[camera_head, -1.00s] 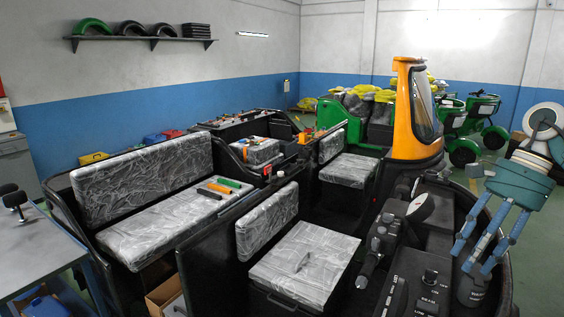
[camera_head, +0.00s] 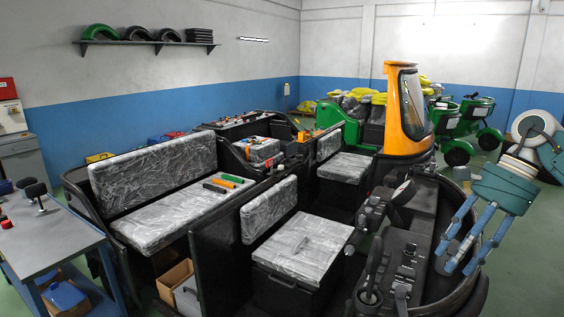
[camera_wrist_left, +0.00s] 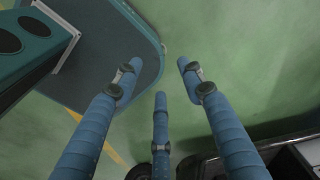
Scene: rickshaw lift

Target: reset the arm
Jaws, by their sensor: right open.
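My right gripper (camera_head: 456,258) hangs at the right of the head view, with its blue fingers spread and pointing down. It is open with nothing between the fingers, in front of the rickshaw's black control panel (camera_head: 408,274) as seen from the head; I cannot tell if it touches it. My left gripper (camera_wrist_left: 157,75) shows only in the left wrist view. Its three blue fingers are spread apart and empty over the green floor (camera_wrist_left: 230,45). The left arm is not in the head view.
A grey table (camera_head: 45,240) stands at the left. Green vehicles (camera_head: 470,120) stand at the back right. Green floor (camera_head: 525,265) is clear at the far right.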

